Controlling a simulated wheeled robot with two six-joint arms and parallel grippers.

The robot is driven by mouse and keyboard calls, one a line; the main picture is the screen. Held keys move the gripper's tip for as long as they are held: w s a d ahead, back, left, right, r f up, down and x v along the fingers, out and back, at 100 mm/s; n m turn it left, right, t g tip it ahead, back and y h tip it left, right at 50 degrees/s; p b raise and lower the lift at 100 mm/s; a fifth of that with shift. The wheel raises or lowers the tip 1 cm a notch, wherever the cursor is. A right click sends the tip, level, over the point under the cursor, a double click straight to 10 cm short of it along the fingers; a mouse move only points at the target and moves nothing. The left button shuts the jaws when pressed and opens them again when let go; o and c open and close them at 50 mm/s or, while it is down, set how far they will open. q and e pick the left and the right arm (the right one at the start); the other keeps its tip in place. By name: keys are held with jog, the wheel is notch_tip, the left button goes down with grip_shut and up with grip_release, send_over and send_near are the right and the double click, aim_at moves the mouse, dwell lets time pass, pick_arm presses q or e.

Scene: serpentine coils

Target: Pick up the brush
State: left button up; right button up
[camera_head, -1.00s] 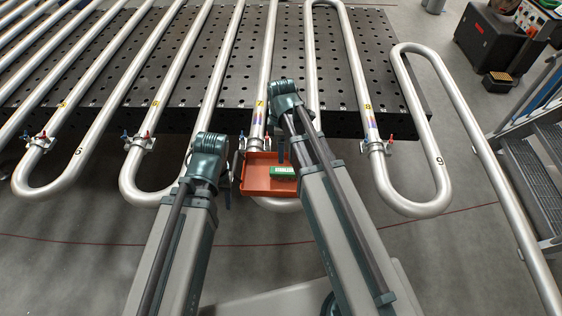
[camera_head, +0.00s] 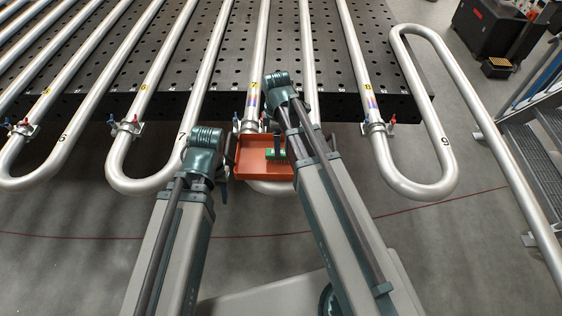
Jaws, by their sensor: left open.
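The brush is likely the small green block (camera_head: 272,154) in the orange tray (camera_head: 246,169), near the tray's right side. The right arm partly covers that side. My left gripper (camera_head: 223,188) shows only as a small dark part at the tray's left edge, beyond my left forearm. It is open, and the green block is apart from it, to its right. A dark upright part (camera_head: 277,143) just above the green block may belong to my right gripper. Most of that gripper is hidden behind my right arm, and its jaws do not show.
Serpentine steel pipe coils (camera_head: 145,188) lie over a dark perforated table (camera_head: 330,98), with clamps and red and blue handles near the bends. A bend passes under the tray. Grey steps (camera_head: 525,150) stand at right, and a dark machine (camera_head: 490,30) at back right.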

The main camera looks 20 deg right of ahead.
aim_at(281, 156)
pick_arm(q)
jog(key=shift+f, duration=0.45)
pick_arm(e)
jog(key=shift+f, duration=0.5)
pick_arm(q)
jog(key=shift+f, duration=0.1)
pick_arm(e)
jog(key=shift+f, duration=0.1)
jog(key=f+b, duration=0.1)
jog(key=b, duration=0.1)
jog(key=f+b, duration=0.1)
jog(key=f, duration=0.1)
jog(key=f+b, duration=0.2)
jog(key=shift+s+d+b, duration=0.15)
jog(key=shift+d+b, duration=0.1)
jog(key=shift+b, duration=0.05)
pick_arm(q)
notch_tip(281, 156, down, 5)
pick_arm(e)
grip_shut()
